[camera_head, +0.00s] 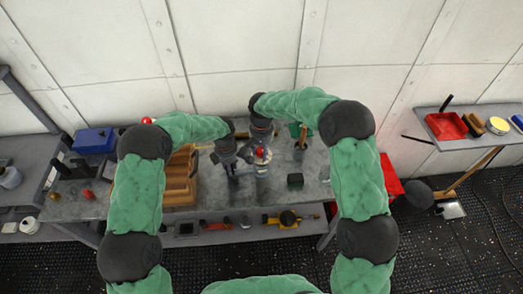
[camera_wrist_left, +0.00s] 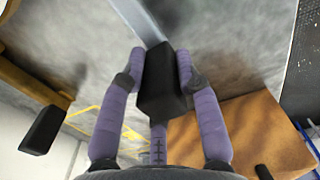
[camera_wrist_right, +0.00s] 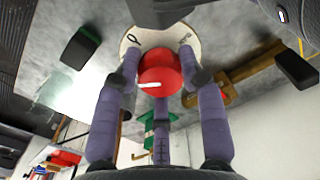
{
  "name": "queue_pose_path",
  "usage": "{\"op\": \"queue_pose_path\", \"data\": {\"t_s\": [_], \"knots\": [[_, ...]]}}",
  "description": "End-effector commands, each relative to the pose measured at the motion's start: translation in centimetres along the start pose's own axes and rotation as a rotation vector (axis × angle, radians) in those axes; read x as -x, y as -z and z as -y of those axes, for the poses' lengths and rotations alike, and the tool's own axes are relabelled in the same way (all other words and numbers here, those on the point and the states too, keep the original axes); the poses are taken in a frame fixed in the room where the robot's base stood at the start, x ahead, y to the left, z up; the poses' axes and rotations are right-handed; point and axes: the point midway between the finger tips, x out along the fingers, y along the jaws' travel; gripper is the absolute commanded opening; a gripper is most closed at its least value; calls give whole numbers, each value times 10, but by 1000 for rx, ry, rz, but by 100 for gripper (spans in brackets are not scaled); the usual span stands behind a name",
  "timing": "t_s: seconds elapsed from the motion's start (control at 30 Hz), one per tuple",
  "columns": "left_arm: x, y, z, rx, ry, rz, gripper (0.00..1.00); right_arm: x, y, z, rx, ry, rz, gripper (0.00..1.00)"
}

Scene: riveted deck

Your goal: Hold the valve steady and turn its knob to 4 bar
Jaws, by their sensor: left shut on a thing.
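The valve shows in the head view as a red knob (camera_head: 261,151) on a pale round dial, standing on the bench. In the right wrist view the red knob (camera_wrist_right: 160,75) has a white pointer line directed left, over a cream dial (camera_wrist_right: 160,35) with dark marks; I cannot read a pressure. My right gripper (camera_wrist_right: 162,72) is open, its fingers on either side of the knob. My left gripper (camera_head: 232,172) is low beside the valve, left of it. In the left wrist view it is shut on a black grip (camera_wrist_left: 160,85), from which a grey bar (camera_wrist_left: 143,18) extends.
A wooden crate (camera_head: 179,190) stands left of my left gripper. A blue box (camera_head: 94,140) is farther left. Tools lie on a lower shelf.

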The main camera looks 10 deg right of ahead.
Motion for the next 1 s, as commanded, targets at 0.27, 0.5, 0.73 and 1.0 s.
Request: {"op": "queue_pose_path", "data": {"t_s": [0.27,0.5,0.73,1.0], "knots": [[0,0,0,1,0,0,0,0,-1,0,25,-1,2,8],[0,0,0,2,-1,0,0,0,-1,0,139,-2,4,7],[0,0,0,2,-1,1,0,-1,-1,0,337,-1,4,7],[0,0,-1,2,-1,1,0,-1,-2,0,594,-1,5,7]]}}
